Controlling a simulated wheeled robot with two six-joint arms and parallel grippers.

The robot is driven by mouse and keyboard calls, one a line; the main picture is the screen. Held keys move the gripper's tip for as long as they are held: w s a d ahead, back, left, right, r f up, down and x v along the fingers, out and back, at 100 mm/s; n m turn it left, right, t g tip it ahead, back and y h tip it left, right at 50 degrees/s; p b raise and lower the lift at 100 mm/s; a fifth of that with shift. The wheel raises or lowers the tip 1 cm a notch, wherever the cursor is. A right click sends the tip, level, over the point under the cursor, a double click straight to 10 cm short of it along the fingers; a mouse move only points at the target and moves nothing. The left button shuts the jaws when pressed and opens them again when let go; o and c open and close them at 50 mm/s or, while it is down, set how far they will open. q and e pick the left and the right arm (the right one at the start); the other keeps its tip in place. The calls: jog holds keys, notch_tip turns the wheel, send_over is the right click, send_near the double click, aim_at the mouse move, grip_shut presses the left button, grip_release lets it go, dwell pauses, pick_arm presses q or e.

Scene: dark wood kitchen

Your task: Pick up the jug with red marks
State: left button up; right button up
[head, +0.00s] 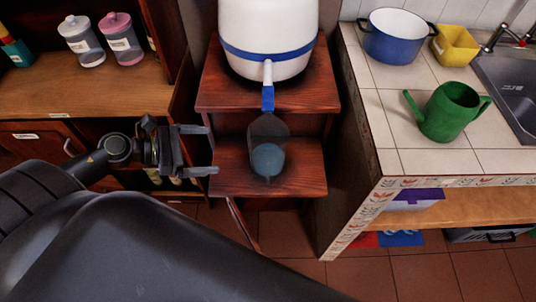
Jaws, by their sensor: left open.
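A dark, see-through jug-like vessel (268,148) stands on the lower wooden shelf, under the blue spout of a white dispenser. Its lower part looks blue-grey. I cannot make out red marks on it, and no other thing in view clearly shows a jug with red marks. My left gripper (212,150) is to the left of this vessel, at the left edge of the shelf. Its two fingers are apart and point right toward the vessel, with nothing between them. My right gripper is not in view.
The white dispenser (268,30) stands on the upper shelf (215,85). At right, a tiled counter (385,125) holds a blue pot (390,42), a yellow container (457,48) and a green watering can (446,115). Two lidded bottles (120,42) (82,45) stand at left.

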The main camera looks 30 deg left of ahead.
aim_at(268, 155)
pick_arm(q)
jog(key=shift+p+x, duration=1.85)
jog(key=shift+x, duration=5.95)
jog(key=shift+w+d+f, duration=0.15)
jog(key=shift+w+d, duration=0.05)
jog(key=shift+w, duration=0.05)
jog(key=c, duration=1)
